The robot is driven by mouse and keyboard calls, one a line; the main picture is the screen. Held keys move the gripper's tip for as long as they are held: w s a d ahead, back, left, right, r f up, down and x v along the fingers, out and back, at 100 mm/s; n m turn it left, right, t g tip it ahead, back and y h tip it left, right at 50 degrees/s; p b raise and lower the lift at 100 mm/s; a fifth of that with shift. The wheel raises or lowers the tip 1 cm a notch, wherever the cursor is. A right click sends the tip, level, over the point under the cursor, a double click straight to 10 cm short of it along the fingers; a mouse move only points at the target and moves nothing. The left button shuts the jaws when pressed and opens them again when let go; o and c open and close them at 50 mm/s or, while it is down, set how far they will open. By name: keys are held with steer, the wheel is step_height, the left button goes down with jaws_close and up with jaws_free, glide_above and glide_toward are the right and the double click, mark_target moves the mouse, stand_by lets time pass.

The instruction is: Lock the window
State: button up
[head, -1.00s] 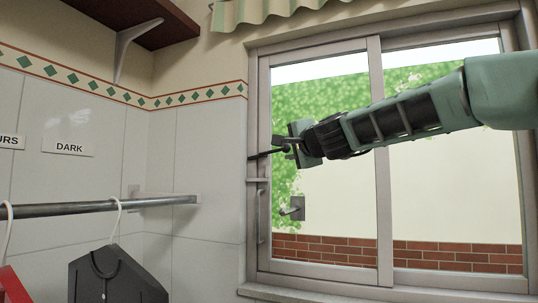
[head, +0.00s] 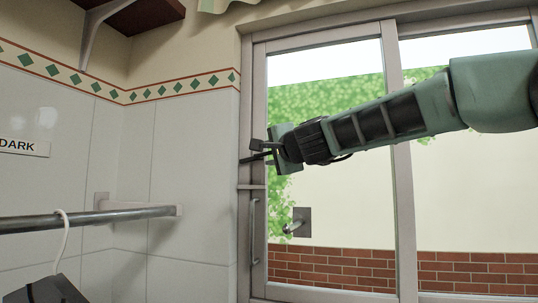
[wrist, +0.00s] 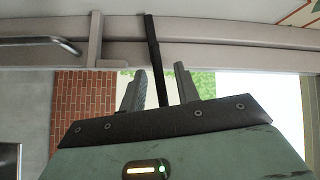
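The window (head: 400,180) has two sliding glass panes in a grey frame. The left pane's edge stands close to the left jamb, and I see no clear gap. A thin black lever (wrist: 152,45) crosses the grey frame and runs down between my fingers in the wrist view. Its dark end also shows at the left jamb in the head view (head: 250,159). My gripper (wrist: 160,85) is open, with one finger on each side of the lever and a visible space beside it. In the head view my gripper (head: 266,150) is at the left jamb.
A grey pull handle (head: 254,230) is on the left sash below my gripper. A metal rail (head: 90,217) with a hanger (head: 63,235) runs along the tiled wall at left. A shelf (head: 130,20) hangs above. A tap-like fixture (head: 298,222) shows through the glass.

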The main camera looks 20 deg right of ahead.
jaws_close()
